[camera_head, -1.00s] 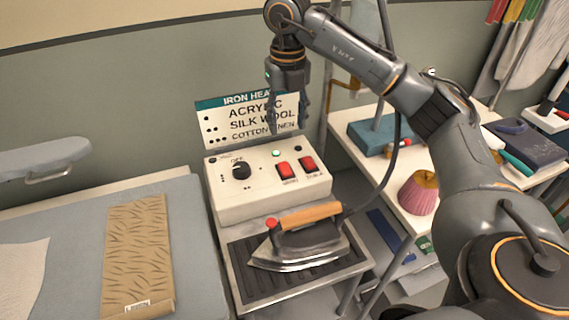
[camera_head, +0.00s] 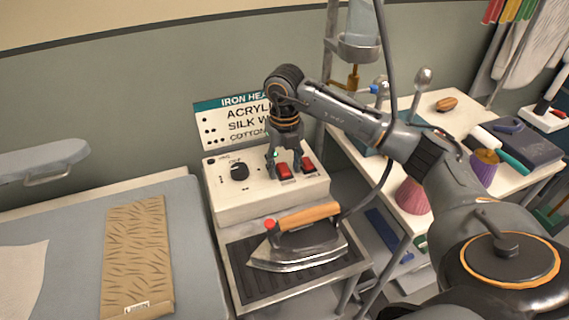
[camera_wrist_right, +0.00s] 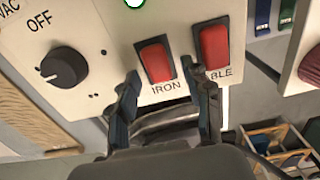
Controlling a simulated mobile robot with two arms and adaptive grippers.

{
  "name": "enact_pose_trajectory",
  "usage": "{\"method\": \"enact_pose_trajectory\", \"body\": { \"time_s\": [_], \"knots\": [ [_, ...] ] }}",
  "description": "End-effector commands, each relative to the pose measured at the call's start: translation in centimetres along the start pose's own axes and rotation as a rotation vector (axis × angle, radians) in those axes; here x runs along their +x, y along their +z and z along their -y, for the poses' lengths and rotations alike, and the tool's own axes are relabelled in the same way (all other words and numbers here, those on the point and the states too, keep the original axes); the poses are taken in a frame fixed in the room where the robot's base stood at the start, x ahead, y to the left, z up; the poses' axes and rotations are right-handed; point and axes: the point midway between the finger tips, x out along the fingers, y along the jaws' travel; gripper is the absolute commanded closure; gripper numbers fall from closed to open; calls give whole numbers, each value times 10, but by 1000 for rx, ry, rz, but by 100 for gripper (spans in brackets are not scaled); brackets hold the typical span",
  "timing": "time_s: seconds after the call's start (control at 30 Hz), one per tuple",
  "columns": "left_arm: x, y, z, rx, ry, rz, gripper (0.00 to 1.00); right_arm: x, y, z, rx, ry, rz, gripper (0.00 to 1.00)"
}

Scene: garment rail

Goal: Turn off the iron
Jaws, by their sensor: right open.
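The iron (camera_head: 298,246) rests flat on the dark ribbed stand below the control box (camera_head: 262,208). The box carries a black knob (camera_head: 239,171) marked OFF and two red rocker switches. The switch labelled IRON (camera_wrist_right: 156,61) shows just ahead of my right gripper in the right wrist view; it also shows in the head view (camera_head: 284,171). The switch labelled TABLE, its word partly hidden (camera_wrist_right: 214,46), is to its right. My right gripper (camera_head: 287,170) is open and empty, fingers pointing down at the switches (camera_wrist_right: 168,88). Contact cannot be told. My left gripper is out of view.
A heat sign (camera_head: 232,122) stands behind the box, partly covered by my right arm. A padded board with a patterned tan cloth (camera_head: 137,250) lies left. A white table with pink and purple thread cones (camera_head: 413,196) stands right.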

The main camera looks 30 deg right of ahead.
Motion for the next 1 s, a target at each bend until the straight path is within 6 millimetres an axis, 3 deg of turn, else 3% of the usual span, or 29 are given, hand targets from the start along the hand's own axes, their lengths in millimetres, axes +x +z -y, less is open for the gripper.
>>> {"method": "enact_pose_trajectory", "body": {
  "time_s": [0.13,0.17,0.4,0.63,1.0],
  "knots": [
    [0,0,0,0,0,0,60,0,0,0,0,0,0,51],
    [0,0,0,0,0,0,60,0,0,0,0,0,0,55],
    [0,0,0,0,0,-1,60,0,0,0,0,0,-1,100],
    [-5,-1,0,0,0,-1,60,-2,2,0,2,0,-37,100],
    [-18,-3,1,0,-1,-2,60,-2,8,0,1,-1,-237,100]
  ]
}}
